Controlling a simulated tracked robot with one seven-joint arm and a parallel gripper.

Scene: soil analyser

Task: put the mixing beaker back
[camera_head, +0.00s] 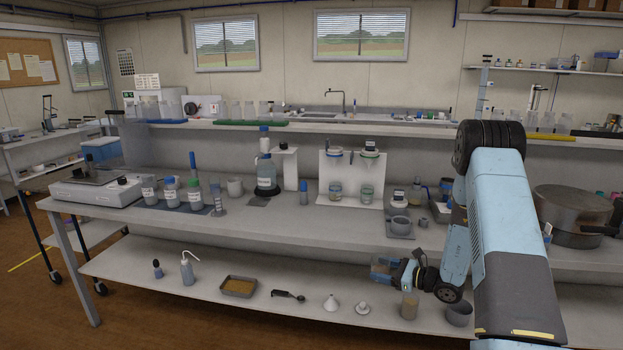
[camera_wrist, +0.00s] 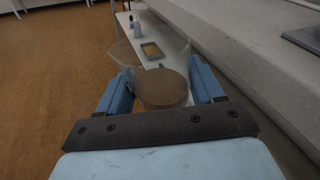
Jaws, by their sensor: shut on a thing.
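My gripper (camera_wrist: 160,88) is shut on the mixing beaker (camera_wrist: 162,90), a clear vessel with a round brown area between my two blue fingers. Its clear wall spreads out beyond the fingertips in the wrist view. In the head view my gripper (camera_head: 382,269) points left, between the bench top and the lower shelf, near the bench's front edge. The held beaker is hard to make out there. Another clear container with brown contents (camera_head: 409,305) stands on the lower shelf, below my gripper.
The lower shelf (camera_head: 200,270) also holds a grey cup (camera_head: 459,314), a funnel (camera_head: 331,302), a black scoop (camera_head: 288,295), a tray of brown soil (camera_head: 239,286) and a wash bottle (camera_head: 187,268).

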